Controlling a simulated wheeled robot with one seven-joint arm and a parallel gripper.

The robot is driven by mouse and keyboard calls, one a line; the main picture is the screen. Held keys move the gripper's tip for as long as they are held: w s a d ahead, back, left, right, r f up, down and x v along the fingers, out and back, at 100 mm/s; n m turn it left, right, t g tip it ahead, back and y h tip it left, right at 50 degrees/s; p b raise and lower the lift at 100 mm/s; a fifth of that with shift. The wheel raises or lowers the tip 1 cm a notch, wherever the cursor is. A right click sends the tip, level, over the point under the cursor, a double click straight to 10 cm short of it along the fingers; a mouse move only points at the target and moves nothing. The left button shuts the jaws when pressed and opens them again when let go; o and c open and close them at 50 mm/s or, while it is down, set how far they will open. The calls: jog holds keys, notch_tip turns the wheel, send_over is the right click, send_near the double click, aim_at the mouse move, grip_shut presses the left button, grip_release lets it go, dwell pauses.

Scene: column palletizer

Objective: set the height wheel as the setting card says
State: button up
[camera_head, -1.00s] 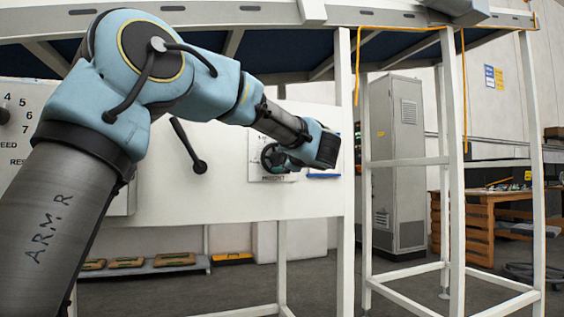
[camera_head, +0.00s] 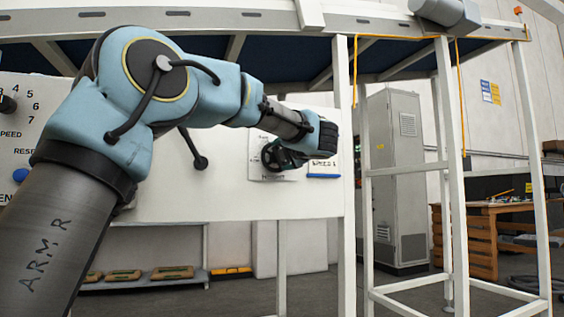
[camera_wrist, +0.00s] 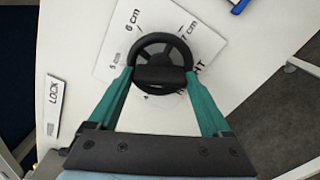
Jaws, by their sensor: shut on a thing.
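The height wheel (camera_wrist: 165,48) is a dark, round spoked handwheel on a white scale plate (camera_wrist: 118,38) marked 5 cm, 6 cm and 7 cm. My gripper (camera_wrist: 160,76) is shut on the wheel, with one teal finger on each side of its near part. A dark bar across the near part lies between the fingertips. I cannot make out a pointer. In the head view the wheel (camera_head: 268,152) is on the white panel, with my gripper (camera_head: 277,157) at it. A white card (camera_head: 323,165) with handwriting, partly behind my wrist, sits above a blue strip; its words are too small to read surely.
A black lever (camera_head: 194,150) sticks out of the panel (camera_head: 235,196) left of the wheel. A speed dial (camera_head: 8,104) and a blue button (camera_head: 20,175) are at the far left. White frame posts (camera_head: 345,230) and a grey cabinet (camera_head: 398,180) stand to the right.

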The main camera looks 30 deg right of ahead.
jog(key=shift+n, duration=0.5)
jog(key=o, duration=1.2)
jog(key=shift+c, duration=0.2)
jog(key=s+a, duration=0.1)
jog(key=s, duration=0.9)
jog(key=shift+s+a, duration=0.15)
jog(key=shift+s, duration=0.2)
